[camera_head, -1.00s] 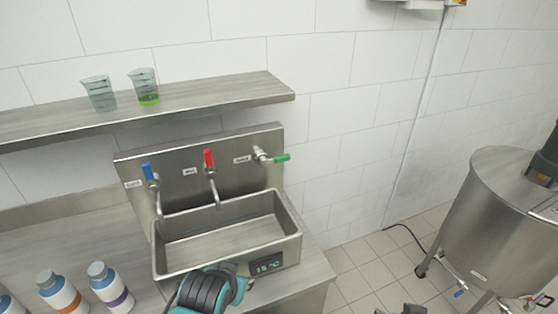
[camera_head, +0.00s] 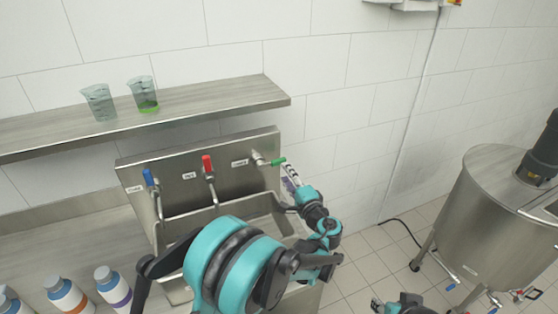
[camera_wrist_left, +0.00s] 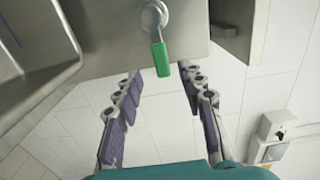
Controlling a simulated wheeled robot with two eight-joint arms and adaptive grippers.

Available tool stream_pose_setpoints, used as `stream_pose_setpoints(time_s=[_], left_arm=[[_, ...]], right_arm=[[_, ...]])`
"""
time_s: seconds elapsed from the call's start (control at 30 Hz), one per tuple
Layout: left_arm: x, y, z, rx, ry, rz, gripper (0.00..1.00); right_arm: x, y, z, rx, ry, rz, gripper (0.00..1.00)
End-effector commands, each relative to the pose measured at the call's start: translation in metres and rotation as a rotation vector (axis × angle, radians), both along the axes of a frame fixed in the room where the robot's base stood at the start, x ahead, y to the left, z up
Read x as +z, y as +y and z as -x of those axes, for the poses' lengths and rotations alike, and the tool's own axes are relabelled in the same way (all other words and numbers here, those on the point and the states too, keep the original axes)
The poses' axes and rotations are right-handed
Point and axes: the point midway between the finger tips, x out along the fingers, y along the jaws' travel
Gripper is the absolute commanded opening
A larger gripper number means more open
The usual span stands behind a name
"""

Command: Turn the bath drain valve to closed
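The bath drain valve has a green handle (camera_head: 278,161) at the right end of the steel back panel. In the left wrist view its green handle (camera_wrist_left: 161,59) hangs down from a round metal stem. My left gripper (camera_head: 287,170) is just below the handle. In the left wrist view its two padded fingers (camera_wrist_left: 158,78) are spread wide, one on each side of the handle's lower end, with clear gaps and nothing held. My right gripper (camera_head: 400,304) is only partly seen at the bottom edge, and its finger state is unclear.
The steel basin (camera_head: 172,232) lies below the panel, partly hidden by my left arm. A blue tap (camera_head: 148,177) and a red tap (camera_head: 208,165) stand left of the green handle. A shelf (camera_head: 200,107) with two beakers is above. A steel tank (camera_head: 480,215) stands right.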

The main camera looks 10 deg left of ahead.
Motion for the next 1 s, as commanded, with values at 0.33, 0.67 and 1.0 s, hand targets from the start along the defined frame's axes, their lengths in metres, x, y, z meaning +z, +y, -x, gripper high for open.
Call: stream_pose_setpoints(time_s=[0.33, 0.67, 1.0], left_arm=[[-0.001, 0.023, -0.038, 0.000, -0.006, -0.014, 0.40], [0.000, 0.041, -0.065, -0.002, -0.005, -0.013, 0.40], [0.000, 0.041, -0.066, -0.003, -0.005, -0.013, 0.16]], right_arm=[[-0.005, 0.000, 0.000, 0.000, 0.000, 0.000, 0.40], [-0.008, 0.000, 0.000, 0.000, 0.000, 0.000, 0.40], [-0.008, 0.000, 0.000, 0.000, 0.000, 0.000, 0.40]])
